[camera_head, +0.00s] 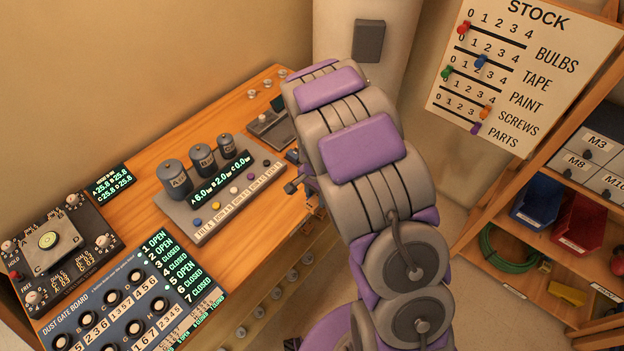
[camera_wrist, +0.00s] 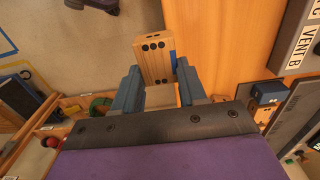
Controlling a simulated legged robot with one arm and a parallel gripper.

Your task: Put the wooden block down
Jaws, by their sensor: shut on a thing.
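The wooden block (camera_wrist: 154,57) shows in the wrist view as a pale wood piece with black dots on its faces and a bit of blue on its right side. My gripper (camera_wrist: 158,80) is shut on it, with one blue-grey finger on each side. Behind the block in that view, the bench edge runs close by, with floor to the left and bench top to the right. In the head view my gripper (camera_head: 297,183) is at the bench's right side, mostly hidden behind my arm. I cannot tell whether the block touches the bench.
The wooden bench (camera_head: 262,218) holds a grey console (camera_head: 222,196) with three dark canisters, a dust gate board (camera_head: 125,310) and a dial panel (camera_head: 55,245). A shelf (camera_head: 515,275) with bins stands at right, below a stock board (camera_head: 520,70). Bare bench top lies around the console.

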